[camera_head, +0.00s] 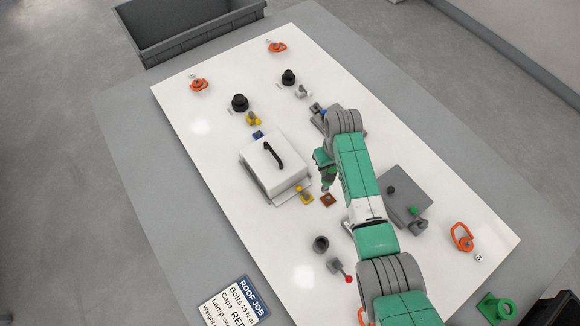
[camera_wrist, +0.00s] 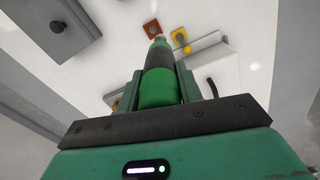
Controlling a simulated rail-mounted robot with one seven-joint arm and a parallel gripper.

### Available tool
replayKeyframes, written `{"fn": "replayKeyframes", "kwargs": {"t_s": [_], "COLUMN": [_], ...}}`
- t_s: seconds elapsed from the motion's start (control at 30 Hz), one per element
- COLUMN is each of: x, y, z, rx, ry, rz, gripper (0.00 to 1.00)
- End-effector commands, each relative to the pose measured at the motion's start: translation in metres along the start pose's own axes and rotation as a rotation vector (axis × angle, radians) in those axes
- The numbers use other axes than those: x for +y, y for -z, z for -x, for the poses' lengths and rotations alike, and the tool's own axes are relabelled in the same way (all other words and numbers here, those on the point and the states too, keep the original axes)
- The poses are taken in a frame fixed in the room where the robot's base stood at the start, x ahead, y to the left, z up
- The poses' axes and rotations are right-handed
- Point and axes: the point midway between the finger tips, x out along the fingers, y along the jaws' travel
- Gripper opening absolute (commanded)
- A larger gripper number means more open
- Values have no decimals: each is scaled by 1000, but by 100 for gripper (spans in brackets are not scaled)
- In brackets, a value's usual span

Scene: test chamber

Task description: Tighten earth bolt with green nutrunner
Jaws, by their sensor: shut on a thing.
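My gripper (camera_wrist: 160,90) is shut on the green nutrunner (camera_wrist: 160,88), which has a green body, a black middle and a grey tip. In the head view the nutrunner (camera_head: 325,178) is partly hidden by my arm and stands to the right of the white box. Its tip is close to an orange-brown square plate (camera_head: 327,200) with a small bolt-like centre, perhaps the earth bolt. The plate also shows in the wrist view (camera_wrist: 152,28), just beyond the tip. I cannot tell whether they touch.
A white box (camera_head: 272,178) with a black handle is left of the nutrunner, with a yellow fitting (camera_head: 305,195) near its corner. A grey box (camera_head: 402,190) is right of my arm. Orange rings (camera_head: 461,237), black caps (camera_head: 240,102) and a job sign (camera_head: 233,302) surround the work area.

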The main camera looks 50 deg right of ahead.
Motion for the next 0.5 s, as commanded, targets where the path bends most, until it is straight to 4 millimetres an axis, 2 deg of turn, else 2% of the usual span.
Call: {"fn": "replayKeyframes", "kwargs": {"t_s": [0.03, 0.13, 0.5], "x": [10, 20, 23], "y": [-3, -8, -8], "z": [3, 1, -8], "rx": [0, -2, -1], "ry": [0, 0, 0], "rz": [-11, -21, -23], "gripper": [4, 4, 4]}}
